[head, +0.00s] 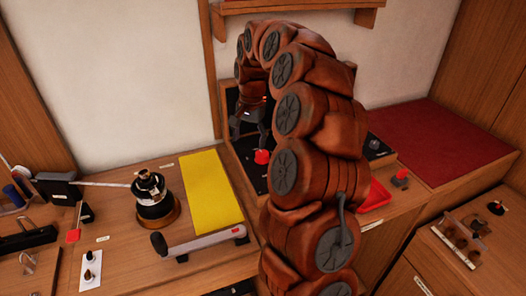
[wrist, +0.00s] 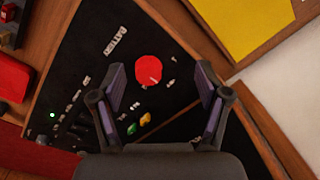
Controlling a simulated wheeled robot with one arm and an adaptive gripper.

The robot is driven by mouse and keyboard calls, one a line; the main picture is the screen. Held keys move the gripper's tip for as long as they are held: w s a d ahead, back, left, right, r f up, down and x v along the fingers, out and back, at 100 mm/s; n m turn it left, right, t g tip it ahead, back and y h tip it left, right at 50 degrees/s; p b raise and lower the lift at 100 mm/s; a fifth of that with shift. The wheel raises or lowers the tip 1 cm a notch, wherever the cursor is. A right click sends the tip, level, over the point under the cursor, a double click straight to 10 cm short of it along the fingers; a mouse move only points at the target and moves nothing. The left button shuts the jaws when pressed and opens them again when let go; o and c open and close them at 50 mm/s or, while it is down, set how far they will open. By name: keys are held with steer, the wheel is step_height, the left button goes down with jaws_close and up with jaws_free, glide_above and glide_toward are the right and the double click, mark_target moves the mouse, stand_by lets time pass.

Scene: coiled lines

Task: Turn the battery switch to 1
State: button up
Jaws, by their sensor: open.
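The battery switch is a round red knob (wrist: 148,70) on a black panel (wrist: 85,75) marked "BATTERY" in the wrist view. Small white marks stand around the knob, too small to read surely, and I cannot tell which one it is set to. In the head view the knob (head: 262,157) shows just below my gripper (head: 251,136). My gripper (wrist: 160,68) is open and empty in the wrist view, with one finger on each side of the knob. The knob appears nearer the left finger. Contact cannot be told. My arm hides part of the panel in the head view.
A yellow sheet (head: 212,195) and a brass-and-black winch (head: 152,197) are on the bench at left. A grey-and-red bar with a handle (head: 207,241) lies in front. A red tray (head: 374,196) is to the right. Green and yellow switches (wrist: 138,124) sit near the knob.

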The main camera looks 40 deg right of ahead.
mark_target(263, 153)
steer(key=d, duration=0.2)
steer(key=w+d+f+m, duration=0.1)
steer(key=d, duration=0.1)
steer(key=d+f+m, duration=0.1)
steer(key=d, duration=0.1)
steer(key=shift+w+d, duration=0.15)
steer(key=shift+d, duration=0.1)
steer(key=shift+w+a+f+p, duration=0.1)
steer(key=shift+f+p, duration=0.65)
steer(key=shift+f, duration=1.2)
steer(key=shift+w+f+p, duration=0.1)
steer(key=shift+f+p, duration=0.65)
steer(key=shift+f, duration=1.2)
steer(key=c, duration=1.2)
steer(key=shift+o, duration=0.2)
